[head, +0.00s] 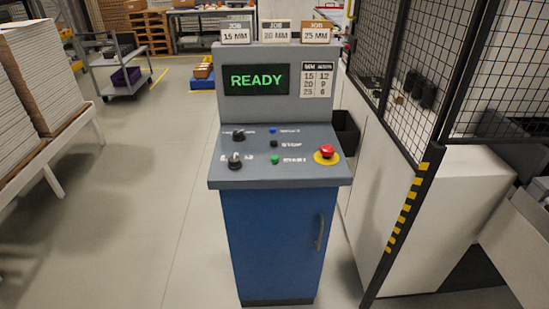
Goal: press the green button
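The green button (275,160) is a small round button on the sloped top of the control console (270,182), beside a white label that reads like START. Above it on the panel are a black button (274,143) labelled STOP and a blue button (272,131). A red mushroom button (327,151) on a yellow disc sits to the right. Two black knobs, an upper one (239,134) and a lower one (235,161), are on the left. The screen (256,79) shows READY in green. Neither of my grippers is in view.
A black mesh fence (420,70) with a yellow-striped post (408,205) stands close to the console's right. Stacked panels (40,80) lie on a rack at left. A grey cart (122,70) stands behind. The floor left of the console is clear.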

